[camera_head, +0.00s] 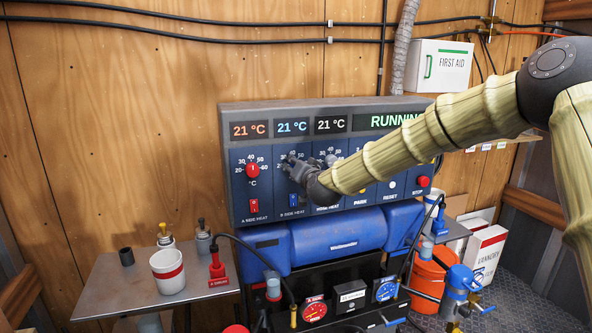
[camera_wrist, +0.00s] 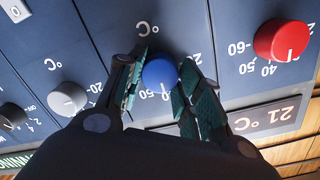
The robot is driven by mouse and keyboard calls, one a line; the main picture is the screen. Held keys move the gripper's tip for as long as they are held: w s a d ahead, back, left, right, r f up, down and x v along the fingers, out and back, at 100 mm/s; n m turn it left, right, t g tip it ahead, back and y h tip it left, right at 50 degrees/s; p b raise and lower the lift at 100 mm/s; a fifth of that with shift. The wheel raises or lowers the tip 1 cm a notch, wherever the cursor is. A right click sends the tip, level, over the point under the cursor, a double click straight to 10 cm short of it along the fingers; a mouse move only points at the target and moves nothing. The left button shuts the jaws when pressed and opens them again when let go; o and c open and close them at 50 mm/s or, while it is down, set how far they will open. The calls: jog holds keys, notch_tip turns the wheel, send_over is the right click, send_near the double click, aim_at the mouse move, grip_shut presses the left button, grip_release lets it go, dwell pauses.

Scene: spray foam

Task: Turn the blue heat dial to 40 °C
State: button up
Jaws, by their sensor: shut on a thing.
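The blue heat dial (camera_wrist: 160,75) sits between the two fingers of my gripper (camera_wrist: 161,88) in the wrist view, with a finger against each side. The wrist view shows the panel upside down. The dial's white mark points toward the bottom of that picture, and a 50 shows just below and left of it. My fingers hide much of the scale, so I cannot tell the exact setting. In the head view my gripper (camera_head: 291,167) covers the dial. The blue temperature display (camera_head: 292,127) above it reads 21 °C.
The red dial (camera_wrist: 283,40) is close beside my gripper, and a grey dial (camera_wrist: 68,98) is on its other side. The control panel (camera_head: 240,188) also has a red stop button (camera_head: 423,181). A metal side table (camera_head: 120,285) with a white cup (camera_head: 168,272) stands at lower left.

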jog(key=shift+d+r, duration=0.1)
jog(key=shift+r, duration=0.05)
jog(key=o, duration=1)
jog(key=shift+o, duration=0.2)
jog(key=v, duration=1.2)
